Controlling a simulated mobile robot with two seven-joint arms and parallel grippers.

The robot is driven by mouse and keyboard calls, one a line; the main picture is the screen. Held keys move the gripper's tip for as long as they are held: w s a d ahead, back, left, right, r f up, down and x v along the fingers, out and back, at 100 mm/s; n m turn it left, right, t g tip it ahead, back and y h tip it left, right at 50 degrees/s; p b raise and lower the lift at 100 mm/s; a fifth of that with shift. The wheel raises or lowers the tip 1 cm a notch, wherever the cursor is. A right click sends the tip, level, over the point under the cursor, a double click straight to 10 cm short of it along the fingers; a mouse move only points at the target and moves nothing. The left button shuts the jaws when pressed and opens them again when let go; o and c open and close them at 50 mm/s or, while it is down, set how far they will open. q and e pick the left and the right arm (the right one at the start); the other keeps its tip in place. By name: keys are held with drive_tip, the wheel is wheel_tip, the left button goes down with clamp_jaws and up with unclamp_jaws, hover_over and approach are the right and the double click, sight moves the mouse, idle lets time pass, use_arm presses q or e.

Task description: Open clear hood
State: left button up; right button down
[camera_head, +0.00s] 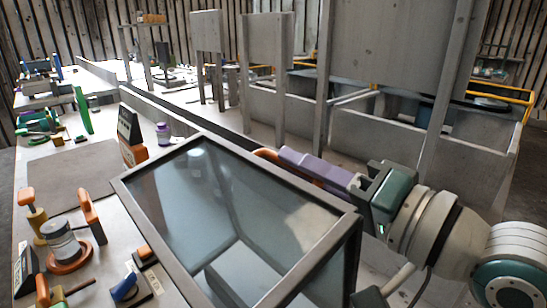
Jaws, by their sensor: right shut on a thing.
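The clear hood (235,215) is a box with glass panes in a dark grey frame, standing on the near bench in the middle of the view. Its top pane is in its frame, and I cannot tell whether the hood is raised at all. An orange handle (265,154) shows at its far right side. My right gripper (298,158) reaches in from the right along that side, its purple fingers shut on the orange handle. The fingers and hood frame hide most of the handle. My left gripper is not in view.
Left of the hood are a glass jar (62,241) on an orange base, orange-handled tools (92,215), a purple bottle (163,134) and an orange-and-black device (131,136). Grey upright panels (385,50) and a long trough (375,140) stand behind my right arm. A flat grey mat (75,170) is bare.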

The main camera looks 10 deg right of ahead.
drive_tip(key=shift+s+f, duration=0.1)
drive_tip(key=shift+f, duration=0.1)
drive_tip(key=c, duration=1)
unclamp_jaws()
drive_tip(key=shift+a, duration=0.1)
drive_tip(key=shift+o, duration=0.6)
drive_tip(key=v, duration=1)
